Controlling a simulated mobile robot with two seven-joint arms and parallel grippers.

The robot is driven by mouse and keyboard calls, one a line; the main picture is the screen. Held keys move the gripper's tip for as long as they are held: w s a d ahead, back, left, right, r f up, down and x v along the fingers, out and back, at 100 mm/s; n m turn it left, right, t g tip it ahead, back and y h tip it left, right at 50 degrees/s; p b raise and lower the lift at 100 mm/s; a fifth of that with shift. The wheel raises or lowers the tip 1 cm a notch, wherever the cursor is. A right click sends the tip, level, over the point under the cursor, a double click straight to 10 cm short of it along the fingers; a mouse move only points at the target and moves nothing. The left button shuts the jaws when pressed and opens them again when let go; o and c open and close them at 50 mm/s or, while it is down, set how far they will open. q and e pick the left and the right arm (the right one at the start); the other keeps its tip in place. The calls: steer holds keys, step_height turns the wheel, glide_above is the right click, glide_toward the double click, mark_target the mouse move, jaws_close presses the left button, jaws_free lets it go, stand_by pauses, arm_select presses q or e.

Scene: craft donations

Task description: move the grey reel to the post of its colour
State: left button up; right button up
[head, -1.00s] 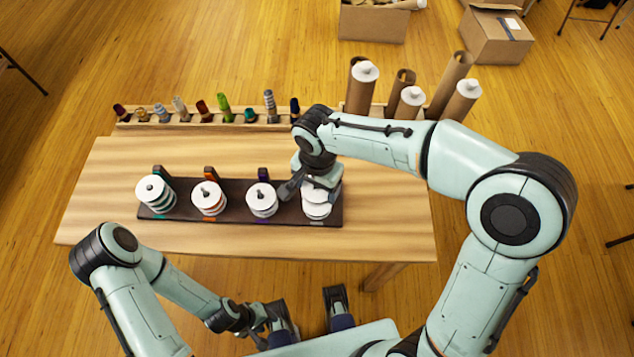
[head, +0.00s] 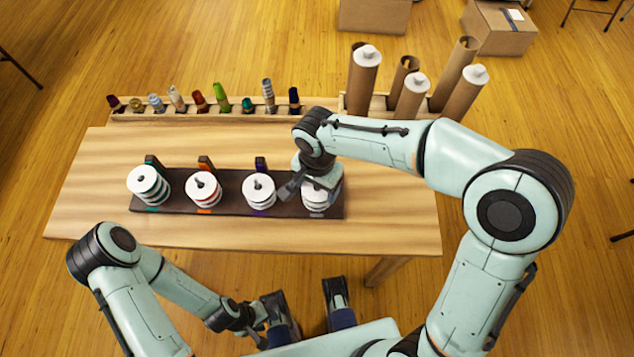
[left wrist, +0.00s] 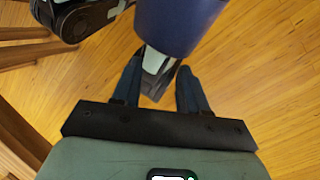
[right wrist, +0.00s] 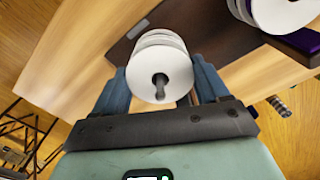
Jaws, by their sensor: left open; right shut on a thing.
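A dark stand (head: 228,205) on the table carries a row of posts with teal, orange, purple and grey marks, from left to right. My right gripper (right wrist: 163,85) is shut on the grey reel (right wrist: 158,70), a white-flanged reel, at the stand's right end. The grey post's tip (right wrist: 160,80) shows through the reel's hub, so the reel is around the post. More flanges show behind it; whether it rests fully down I cannot tell. In the head view my right wrist partly hides this reel (head: 316,201). My left gripper (left wrist: 158,85) is open and empty, low in front of the table.
White reels stand on the teal (head: 148,183), orange (head: 203,187) and purple (head: 258,188) posts. A rack (head: 190,117) of small coloured items runs along the table's back edge, with cardboard tubes (head: 412,98) at right. The table front is clear.

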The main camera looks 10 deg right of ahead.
arm_select(q)
steer(key=shift+a+f, duration=0.1)
steer(key=shift+f, duration=0.3)
arm_select(e)
steer(key=o, duration=1)
steer(key=shift+f, duration=0.1)
steer(key=shift+o, duration=0.2)
steer(key=shift+r, duration=0.6)
arm_select(q)
steer(key=r+p, duration=0.1)
steer(key=w+r+p, duration=0.1)
steer(key=r, duration=0.1)
steer(key=shift+w+r+p, duration=0.1)
steer(key=shift+p, duration=0.3)
arm_select(e)
step_height(320, 180, up, 12)
steer(key=shift+r, duration=0.2)
